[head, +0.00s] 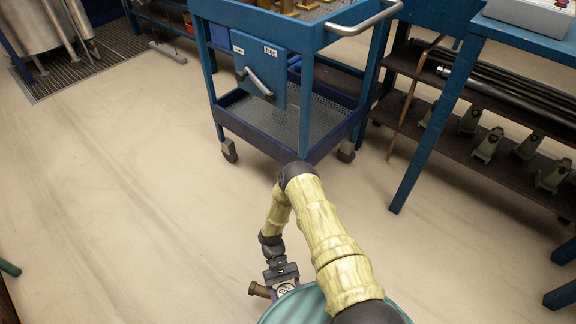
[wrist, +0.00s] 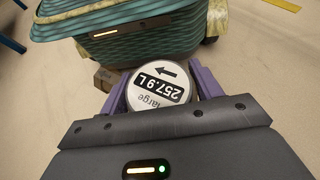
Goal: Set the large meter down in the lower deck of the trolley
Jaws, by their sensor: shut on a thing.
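The large meter shows a round pale face marked "large" and "257.9 L" in the wrist view (wrist: 165,88). In the head view the meter (head: 260,290) shows a brown stub pipe at the bottom centre. My gripper (head: 283,280) is shut on it, with purple fingers on both sides of the face. It is low, in front of the trolley and apart from it. The blue trolley (head: 305,110) stands at top centre. Its lower deck (head: 247,112) has a mesh floor and a raised rim; the part that shows is empty. A blue panel (head: 275,72) with a lever handle hangs before its left part.
A blue workbench (head: 440,120) with a lower shelf of rods and green stands is on the right. The trolley's top bears brass pieces and a push handle (head: 365,22). Metal tanks (head: 35,20) stand at top left.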

